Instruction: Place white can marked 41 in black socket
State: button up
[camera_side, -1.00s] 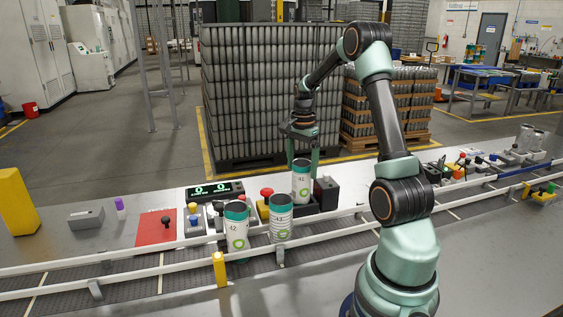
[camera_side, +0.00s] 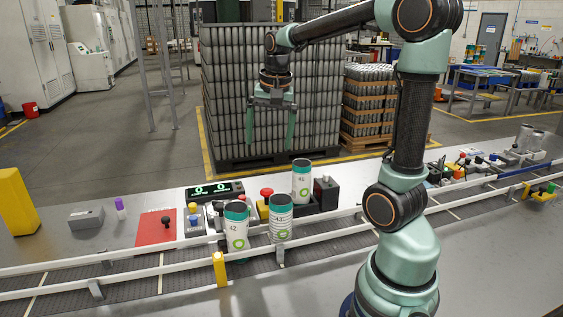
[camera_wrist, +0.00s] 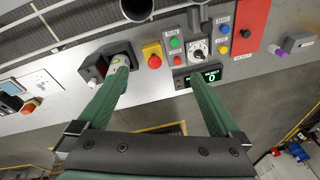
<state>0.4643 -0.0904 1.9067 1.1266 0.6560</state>
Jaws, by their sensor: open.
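The white can marked 41 (camera_side: 301,184) stands upright at the black socket (camera_side: 314,204) in the side view, behind the conveyor. Its lower end seems to sit in the socket, though the exact fit is hard to see. My gripper (camera_side: 270,144) is open and empty, above and to the left of the can, clear of it. In the wrist view my open gripper (camera_wrist: 160,68) has its two green fingers spread wide, and the left fingertip overlaps the view of the socket area.
White cans marked 42 (camera_side: 237,230) and 43 (camera_side: 280,222) stand on the conveyor in front. A red button (camera_side: 266,192), a green display (camera_side: 214,190) and a red plate (camera_side: 156,228) lie to the left. Conveyor rails (camera_side: 120,255) run along the front.

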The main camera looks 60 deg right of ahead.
jog(key=s+a+n+t, duration=0.1)
jog(key=s+a+n, duration=0.1)
jog(key=a+n, duration=0.4)
jog(key=s+a+f+n+t+y, duration=0.1)
jog(key=s+a+n+t, duration=0.1)
jog(key=a+n, duration=0.4)
jog(key=s+a, duration=0.1)
jog(key=a, duration=0.4)
jog(key=shift+s+f+n+t, duration=0.2)
jog(key=shift+s+n+t, duration=0.1)
jog(key=shift+s+n, duration=0.1)
jog(key=shift+w, duration=0.1)
